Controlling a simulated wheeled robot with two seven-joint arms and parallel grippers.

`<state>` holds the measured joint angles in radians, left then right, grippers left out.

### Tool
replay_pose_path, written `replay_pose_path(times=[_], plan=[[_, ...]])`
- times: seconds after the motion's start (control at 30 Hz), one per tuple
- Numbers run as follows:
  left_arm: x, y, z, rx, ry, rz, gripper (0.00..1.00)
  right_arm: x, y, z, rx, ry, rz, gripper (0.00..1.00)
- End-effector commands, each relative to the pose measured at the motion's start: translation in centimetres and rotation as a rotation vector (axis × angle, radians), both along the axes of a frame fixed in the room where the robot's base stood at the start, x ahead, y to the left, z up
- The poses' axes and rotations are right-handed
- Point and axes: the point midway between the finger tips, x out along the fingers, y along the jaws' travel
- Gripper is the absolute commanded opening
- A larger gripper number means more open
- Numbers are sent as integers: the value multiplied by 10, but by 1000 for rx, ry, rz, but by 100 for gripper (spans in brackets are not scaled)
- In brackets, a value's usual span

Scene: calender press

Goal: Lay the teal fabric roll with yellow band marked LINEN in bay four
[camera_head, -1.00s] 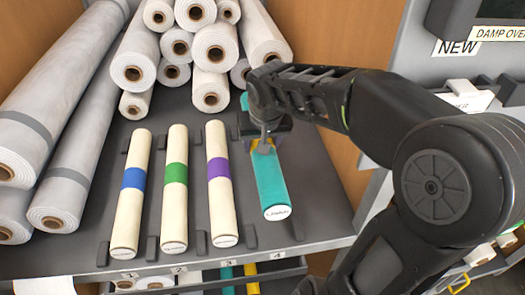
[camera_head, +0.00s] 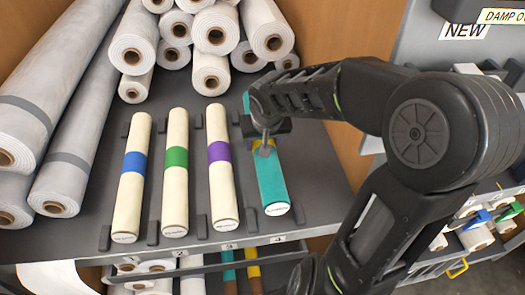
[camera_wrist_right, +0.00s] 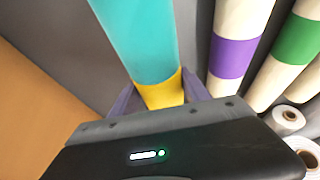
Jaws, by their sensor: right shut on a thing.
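The teal fabric roll (camera_head: 270,180) lies lengthwise over bay four, to the right of the purple-banded roll, its labelled near end between two dark stops behind the number 4 tag (camera_head: 277,239). The label's print is too small to read. My right gripper (camera_head: 264,148) is shut on the roll around its yellow band. In the right wrist view both fingers straddle the yellow band (camera_wrist_right: 160,92), with the teal part (camera_wrist_right: 138,40) beyond. I cannot tell whether the roll touches the shelf or hangs just above it. My left gripper is not in view.
Cream rolls with blue (camera_head: 134,162), green (camera_head: 176,158) and purple (camera_head: 219,152) bands fill bays one to three. White rolls (camera_head: 134,45) are stacked behind, with long grey rolls (camera_head: 50,90) at left. An orange wall and a grey machine stand at right.

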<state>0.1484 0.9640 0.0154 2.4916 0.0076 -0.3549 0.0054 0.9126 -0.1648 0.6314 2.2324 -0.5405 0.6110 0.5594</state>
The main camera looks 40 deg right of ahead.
Motion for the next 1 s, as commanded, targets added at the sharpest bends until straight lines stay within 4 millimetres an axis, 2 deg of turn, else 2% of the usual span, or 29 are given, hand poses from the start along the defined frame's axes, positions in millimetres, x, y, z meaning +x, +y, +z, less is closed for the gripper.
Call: replay_pose_path(times=[0.27, 0.53, 0.97, 1.0], plan=[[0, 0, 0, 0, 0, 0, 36, 0, 0, -2, 0, -1, 0, 0], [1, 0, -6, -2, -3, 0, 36, 0, 0, -35, 1, 0, 0, 0], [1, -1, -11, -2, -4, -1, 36, 1, 1, -41, 0, -3, 2, 0], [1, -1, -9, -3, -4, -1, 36, 0, 1, -40, 0, -1, 1, 57]])
